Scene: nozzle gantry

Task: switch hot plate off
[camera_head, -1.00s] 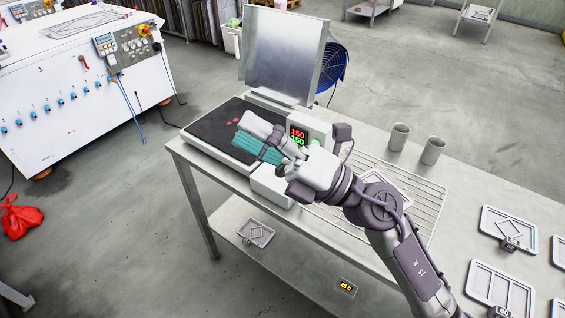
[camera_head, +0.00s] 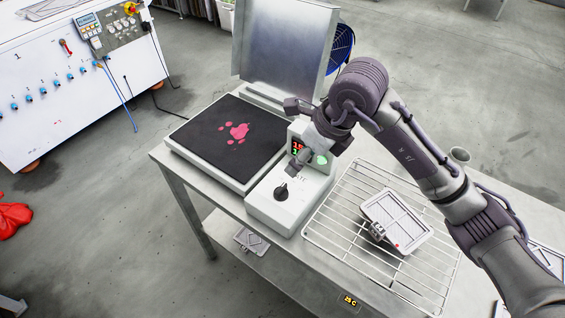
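The hot plate (camera_head: 205,160) has a dark top with a pink paw-shaped patch on it. Its white control box (camera_head: 268,208) stands at its right end. A black knob (camera_head: 281,192) is on the box's sloped front face. A lit display (camera_head: 298,147) with red and green digits is partly hidden by my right gripper. A green round spot (camera_head: 321,159) shows beside it. My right gripper (camera_head: 300,132) is above the box, behind the knob, with its fingers apart and nothing seen between them. Contact with the box cannot be told. My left gripper is not in view.
An upright metal sheet (camera_head: 283,50) stands behind the plate, with a blue fan (camera_head: 341,48) behind it. A wire rack (camera_head: 340,230) with a grey tray (camera_head: 398,222) lies right of the box. A cup (camera_head: 460,155) stands beyond my arm.

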